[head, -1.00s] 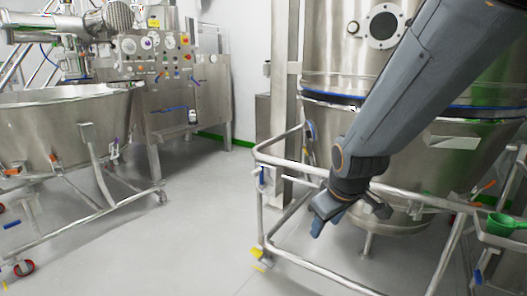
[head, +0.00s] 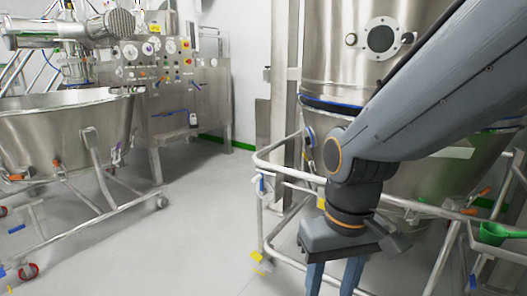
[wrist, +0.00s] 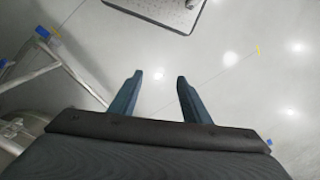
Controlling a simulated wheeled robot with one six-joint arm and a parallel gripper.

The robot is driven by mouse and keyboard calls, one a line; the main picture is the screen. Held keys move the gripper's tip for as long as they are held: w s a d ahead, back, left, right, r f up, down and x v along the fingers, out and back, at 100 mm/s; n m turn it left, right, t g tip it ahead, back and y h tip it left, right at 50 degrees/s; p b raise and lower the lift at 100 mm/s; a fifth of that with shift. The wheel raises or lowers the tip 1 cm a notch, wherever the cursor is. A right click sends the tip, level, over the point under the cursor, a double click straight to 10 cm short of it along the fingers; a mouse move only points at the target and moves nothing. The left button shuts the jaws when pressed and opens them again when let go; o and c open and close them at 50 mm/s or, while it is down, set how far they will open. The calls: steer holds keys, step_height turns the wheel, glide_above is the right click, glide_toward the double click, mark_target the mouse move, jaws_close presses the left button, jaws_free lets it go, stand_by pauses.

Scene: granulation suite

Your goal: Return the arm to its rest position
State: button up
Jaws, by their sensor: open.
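My gripper (head: 333,280) hangs at the end of my grey arm at the lower middle right of the head view, pointing down. Its two blue fingers are apart, and their tips run past the bottom edge there. Whether the arm touches the rail cannot be told.
The steel rail (head: 275,168) runs close by my gripper. A green scoop (head: 497,232) lies on a steel ledge at the right. A wheeled steel bowl (head: 60,135) stands at the left, a control panel (head: 150,60) behind it. The floor (head: 180,235) between is clear.

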steer(key=d+r+m+p, duration=0.2)
steer(key=d+r+p, duration=0.6)
steer(key=p, duration=0.6)
steer(key=shift+s+r+h, duration=0.2)
steer(key=shift+s+h, duration=0.05)
steer(key=shift+h, duration=0.05)
steer(key=shift+m, duration=0.3)
